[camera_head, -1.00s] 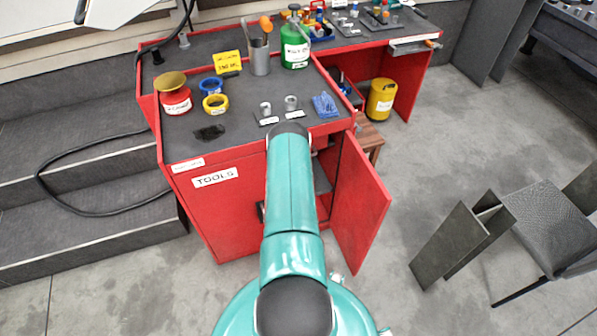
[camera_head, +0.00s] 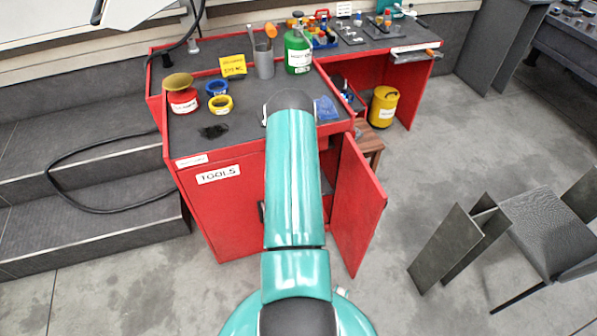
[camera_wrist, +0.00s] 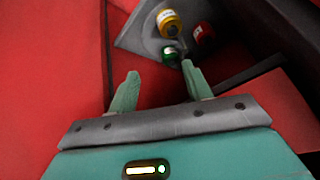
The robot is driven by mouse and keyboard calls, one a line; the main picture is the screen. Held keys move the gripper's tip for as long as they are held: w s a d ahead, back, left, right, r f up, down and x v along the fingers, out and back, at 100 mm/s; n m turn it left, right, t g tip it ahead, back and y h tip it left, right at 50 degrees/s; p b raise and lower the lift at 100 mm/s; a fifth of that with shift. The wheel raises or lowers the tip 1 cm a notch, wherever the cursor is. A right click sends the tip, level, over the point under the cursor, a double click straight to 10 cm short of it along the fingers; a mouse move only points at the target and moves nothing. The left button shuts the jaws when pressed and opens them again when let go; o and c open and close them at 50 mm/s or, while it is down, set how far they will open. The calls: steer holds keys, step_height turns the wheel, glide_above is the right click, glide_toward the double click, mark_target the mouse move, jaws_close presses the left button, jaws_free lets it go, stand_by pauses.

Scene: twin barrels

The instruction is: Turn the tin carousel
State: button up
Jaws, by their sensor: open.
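In the wrist view, a grey tray-like carousel (camera_wrist: 138,38) sits ahead of my gripper, among red surfaces that look like the inside of the red cabinet (camera_head: 225,210). It bears a yellow tin (camera_wrist: 168,22), a green tin (camera_wrist: 170,52) and a red tin (camera_wrist: 203,33). My gripper (camera_wrist: 160,82) is open and empty, its two teal fingers spread. The right fingertip appears just below the green tin; I cannot tell whether they touch. In the head view, my arm hides the gripper and the carousel.
The cabinet's red door (camera_head: 358,205) stands open right of my arm. A dark bar (camera_wrist: 250,72) crosses the right of the wrist view. A wooden stool (camera_head: 370,140), a yellow canister (camera_head: 383,106) and a chair (camera_head: 545,235) stand to the right. Floor between door and chair is clear.

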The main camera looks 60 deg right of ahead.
steer(key=a+r+y, duration=0.1)
steer(key=a+r, duration=0.2)
steer(key=r, duration=0.4)
steer(key=shift+a+r+g, duration=0.25)
steer(key=shift+r+g, duration=0.05)
steer(key=shift+g, duration=0.1)
